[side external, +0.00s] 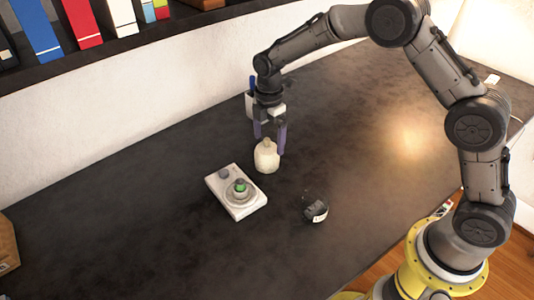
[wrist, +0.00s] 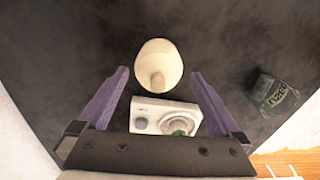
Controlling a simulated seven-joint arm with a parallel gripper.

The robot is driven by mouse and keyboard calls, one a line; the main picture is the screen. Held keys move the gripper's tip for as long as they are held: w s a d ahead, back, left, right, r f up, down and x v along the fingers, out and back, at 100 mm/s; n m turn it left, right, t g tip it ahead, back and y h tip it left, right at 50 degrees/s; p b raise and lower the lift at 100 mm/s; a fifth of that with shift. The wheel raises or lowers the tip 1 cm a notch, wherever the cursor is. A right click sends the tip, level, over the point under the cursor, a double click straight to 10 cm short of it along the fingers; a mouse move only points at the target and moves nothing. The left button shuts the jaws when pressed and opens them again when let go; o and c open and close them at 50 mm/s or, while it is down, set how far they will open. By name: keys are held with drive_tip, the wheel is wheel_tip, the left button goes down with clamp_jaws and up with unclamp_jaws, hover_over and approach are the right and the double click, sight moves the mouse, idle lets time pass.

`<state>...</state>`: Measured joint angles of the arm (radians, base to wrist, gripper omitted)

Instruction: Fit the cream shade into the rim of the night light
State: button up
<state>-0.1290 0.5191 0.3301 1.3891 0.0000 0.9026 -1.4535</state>
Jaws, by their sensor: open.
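The cream shade (side external: 266,158) stands upright on the dark desk, behind and to the right of the night light in the side view. In the wrist view the shade (wrist: 158,52) is a rounded cream form with a narrower knob. The night light (side external: 250,207) is a white block with a round rim, a green part inside it and a grey knob; it also shows in the wrist view (wrist: 163,106), partly hidden by my gripper. My gripper (side external: 269,141) points down just above the shade. Its purple fingers (wrist: 160,75) are apart with nothing held between them.
A book shelf (side external: 130,42) runs along the back wall.

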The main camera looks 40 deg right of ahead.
sight(267, 146)
drive_tip(key=shift+w+a+f, duration=0.1)
drive_tip(key=shift+a+f, duration=0.05)
drive_tip(key=shift+f, duration=1.35)
drive_tip(key=shift+a+f, duration=0.1)
drive_tip(key=shift+f, duration=1.35)
drive_tip(key=c, duration=1.1)
